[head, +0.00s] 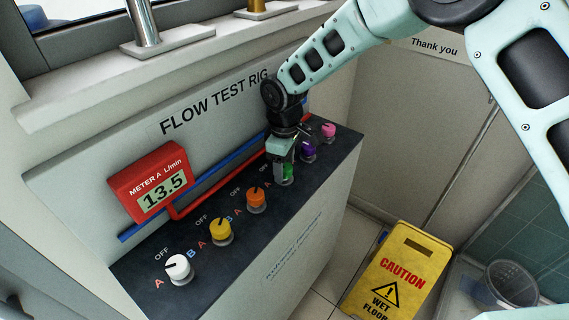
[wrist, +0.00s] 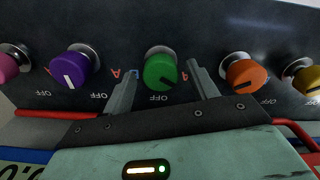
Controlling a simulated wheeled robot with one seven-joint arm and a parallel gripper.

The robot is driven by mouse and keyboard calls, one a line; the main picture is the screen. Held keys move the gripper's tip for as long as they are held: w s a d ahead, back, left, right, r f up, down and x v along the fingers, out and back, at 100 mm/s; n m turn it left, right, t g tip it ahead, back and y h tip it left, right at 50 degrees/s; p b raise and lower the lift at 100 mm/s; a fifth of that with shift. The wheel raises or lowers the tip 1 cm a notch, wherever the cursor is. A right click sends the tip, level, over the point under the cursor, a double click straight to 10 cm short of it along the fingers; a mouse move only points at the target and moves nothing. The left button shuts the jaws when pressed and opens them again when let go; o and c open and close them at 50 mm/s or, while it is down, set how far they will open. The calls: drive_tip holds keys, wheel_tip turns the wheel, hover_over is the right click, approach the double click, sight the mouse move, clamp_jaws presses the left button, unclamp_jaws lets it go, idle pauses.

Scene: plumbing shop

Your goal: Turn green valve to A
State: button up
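The green valve (wrist: 160,70) is a round knob on the dark panel top, in the middle of the wrist view. My gripper (wrist: 163,75) is open, with one finger on each side of the knob; small gaps show between fingers and knob. In the head view my gripper (head: 283,163) comes down from above over the green valve (head: 287,172), hiding part of it.
Orange (wrist: 243,72) and purple (wrist: 72,67) knobs flank the green one closely. Yellow (head: 221,230), white (head: 178,267) and pink (head: 328,130) knobs share the panel (head: 245,232). The red meter (head: 150,187) reads 13.5. A yellow caution sign (head: 392,272) stands on the floor at right.

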sight(285, 167)
idle(0.3)
wheel_tip(285, 167, up, 17)
drive_tip(key=b, duration=0.3)
drive_tip(key=shift+r, duration=0.15)
